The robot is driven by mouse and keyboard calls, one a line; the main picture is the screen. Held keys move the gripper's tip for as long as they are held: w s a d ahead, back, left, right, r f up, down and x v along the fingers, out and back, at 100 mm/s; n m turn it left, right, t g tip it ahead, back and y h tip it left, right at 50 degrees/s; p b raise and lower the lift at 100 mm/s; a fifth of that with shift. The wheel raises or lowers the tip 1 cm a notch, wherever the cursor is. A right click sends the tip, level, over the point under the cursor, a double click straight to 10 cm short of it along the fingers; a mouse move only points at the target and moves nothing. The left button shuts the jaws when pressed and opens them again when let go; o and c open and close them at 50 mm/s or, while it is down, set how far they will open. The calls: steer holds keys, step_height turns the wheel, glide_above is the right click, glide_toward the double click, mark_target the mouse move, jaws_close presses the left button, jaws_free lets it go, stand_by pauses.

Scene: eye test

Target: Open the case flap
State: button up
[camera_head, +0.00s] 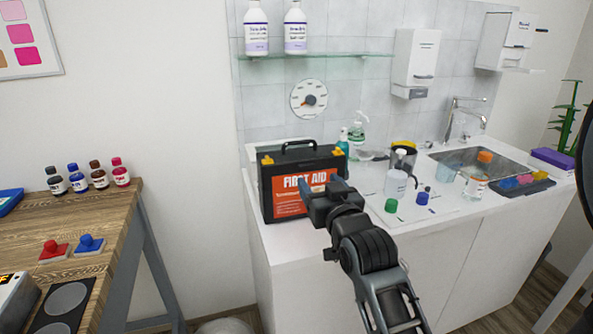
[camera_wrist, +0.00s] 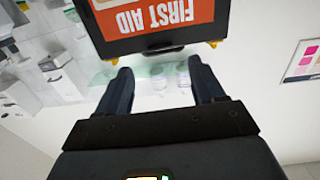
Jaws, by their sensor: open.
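A black first aid case (camera_head: 265,190) with an orange front label stands upright on the white counter's left end. It looks shut, with a black handle (camera_head: 286,145) on top and a yellow latch near each top corner, left (camera_head: 267,160) and right (camera_head: 338,151). My gripper (camera_head: 325,192) is in front of the case and hides the label's right part. In the wrist view the case (camera_wrist: 130,43) is upside down at the top. There my gripper (camera_wrist: 163,78) is open, its two fingers apart with nothing held between them. I cannot tell whether it touches the case.
To the case's right stand a pump bottle (camera_head: 357,135), a clear bottle (camera_head: 396,178), green (camera_head: 390,205) and blue (camera_head: 422,197) caps and a sink (camera_head: 480,160). A glass shelf (camera_head: 320,55) hangs above. A wooden table (camera_head: 105,215) with small bottles is at left.

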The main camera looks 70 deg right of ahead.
mark_target(308, 167)
steer(key=p+x, duration=0.1)
steer(key=x, duration=0.6)
jaws_close()
stand_by(0.6)
